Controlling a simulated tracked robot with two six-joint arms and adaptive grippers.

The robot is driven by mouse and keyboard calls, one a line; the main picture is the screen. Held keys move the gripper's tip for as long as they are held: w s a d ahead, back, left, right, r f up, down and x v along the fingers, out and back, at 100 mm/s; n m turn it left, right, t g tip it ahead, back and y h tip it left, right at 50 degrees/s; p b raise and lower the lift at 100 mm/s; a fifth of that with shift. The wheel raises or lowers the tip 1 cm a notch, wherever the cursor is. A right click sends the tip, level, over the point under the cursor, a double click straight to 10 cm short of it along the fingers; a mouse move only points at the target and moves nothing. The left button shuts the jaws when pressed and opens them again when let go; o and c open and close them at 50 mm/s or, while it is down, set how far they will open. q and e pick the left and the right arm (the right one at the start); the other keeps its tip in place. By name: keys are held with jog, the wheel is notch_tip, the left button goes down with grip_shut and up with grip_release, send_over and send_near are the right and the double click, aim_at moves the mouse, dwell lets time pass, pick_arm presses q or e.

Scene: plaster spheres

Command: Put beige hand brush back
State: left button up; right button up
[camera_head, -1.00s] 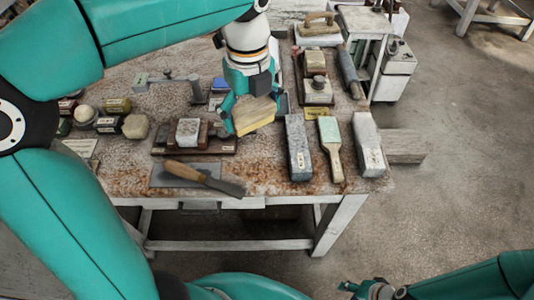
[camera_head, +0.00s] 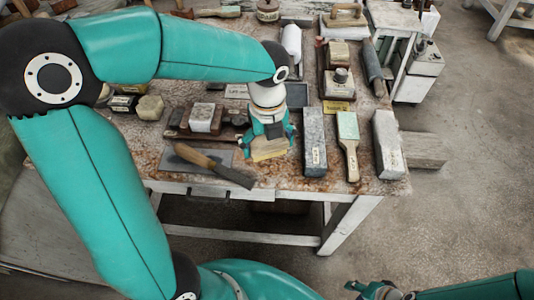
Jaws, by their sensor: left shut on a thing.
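The beige hand brush (camera_head: 268,150) shows as a pale yellow-beige block at the front middle of the worktable. My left gripper (camera_head: 267,140) points down from above and is shut on it, with the fingers on its two sides. The gripper hides the brush's upper part, and I cannot tell whether its underside touches the table. My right gripper (camera_head: 362,289) is at the bottom edge, well away from the table, and its jaws are too small to read.
A grey stone block (camera_head: 314,140), a green-topped brush (camera_head: 348,140) and a pale block (camera_head: 388,145) lie to the right. The worktable (camera_head: 285,184) has a bare front edge.

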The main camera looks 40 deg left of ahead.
aim_at(267, 162)
pick_arm(q)
notch_tip(267, 162, down, 4)
jog(key=shift+f, duration=0.15)
dwell(0.3)
jog(key=o, duration=0.7)
jog(key=shift+s+f+b, duration=0.1)
jog(key=shift+b, duration=0.2)
notch_tip(267, 162, up, 12)
jog(key=shift+r+p, duration=0.15)
jog(key=shift+p, duration=0.55)
